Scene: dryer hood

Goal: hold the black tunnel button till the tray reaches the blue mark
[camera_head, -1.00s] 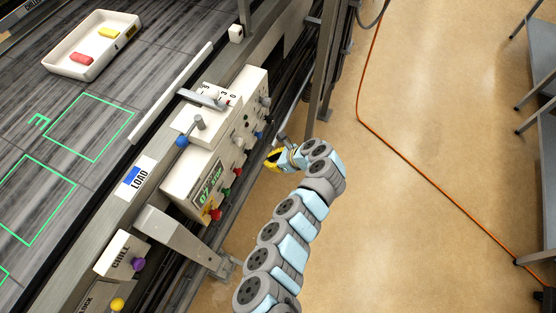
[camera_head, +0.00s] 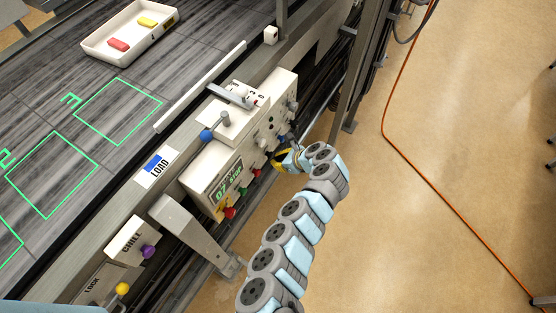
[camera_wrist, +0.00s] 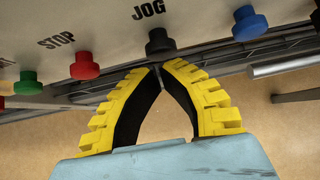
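The black button (camera_wrist: 160,43) sits under the word JOG on the panel in the wrist view. My gripper (camera_wrist: 157,67) has its yellow fingertips together just below and in front of this button; I cannot tell whether they touch it. In the head view my gripper (camera_head: 277,158) is at the right face of the control box, and the black button is not clear there. The white tray (camera_head: 99,49), with a red and a yellow block in it, is on the conveyor at the upper left. A blue mark (camera_head: 154,163) is on the LOAD label at the conveyor's edge.
The control box (camera_head: 203,172) carries other buttons: red (camera_wrist: 85,66), green (camera_wrist: 28,83) and blue (camera_wrist: 249,23), close beside the black one. A blue-knobbed lever (camera_head: 206,135) stands on top. Open floor with an orange cable (camera_head: 437,191) lies to the right.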

